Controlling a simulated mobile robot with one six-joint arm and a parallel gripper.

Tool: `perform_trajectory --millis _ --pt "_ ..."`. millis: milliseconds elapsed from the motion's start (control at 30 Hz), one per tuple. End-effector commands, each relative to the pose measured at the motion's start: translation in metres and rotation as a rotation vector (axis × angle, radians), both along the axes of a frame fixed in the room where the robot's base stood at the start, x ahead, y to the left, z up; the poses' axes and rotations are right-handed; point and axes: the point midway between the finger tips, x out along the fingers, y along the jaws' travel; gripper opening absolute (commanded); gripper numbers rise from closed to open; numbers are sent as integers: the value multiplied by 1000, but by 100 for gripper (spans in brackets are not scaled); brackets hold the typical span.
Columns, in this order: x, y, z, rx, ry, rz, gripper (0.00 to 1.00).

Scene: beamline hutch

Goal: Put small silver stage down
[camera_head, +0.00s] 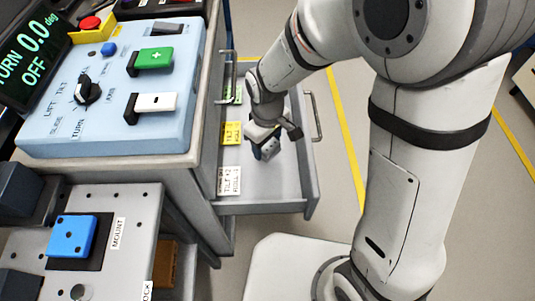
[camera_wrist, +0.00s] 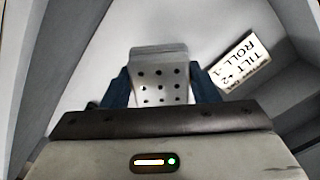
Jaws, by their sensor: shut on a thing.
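The small silver stage (camera_wrist: 160,82), a light metal block with rows of dark holes, sits between the dark blue fingers of my gripper (camera_wrist: 160,95) in the wrist view. My gripper is shut on it. In the head view my gripper (camera_head: 266,150) reaches down into the open drawer (camera_head: 265,192), and the stage is mostly hidden by the wrist and fingers. I cannot tell whether the stage touches the drawer floor. A white label reading TILT +2, ROLL -1 (camera_wrist: 241,62) lies on the drawer floor to the right of the stage in the wrist view; it also shows in the head view (camera_head: 229,181).
A yellow label (camera_head: 230,133) lies farther along the drawer. A blue control box (camera_head: 115,115) with switches stands on the cabinet. A blue block (camera_head: 71,236) sits on a mount at lower left. The drawer walls and handle (camera_head: 314,117) stand close around my gripper.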

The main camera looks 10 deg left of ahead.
Motion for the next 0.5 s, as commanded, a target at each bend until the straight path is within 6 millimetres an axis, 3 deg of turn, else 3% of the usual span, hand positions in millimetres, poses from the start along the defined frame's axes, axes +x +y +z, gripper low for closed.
perform_trajectory --millis 333,500 --pt "0 0 -51 0 0 0 23" --pt "0 0 -54 1 -2 0 23"
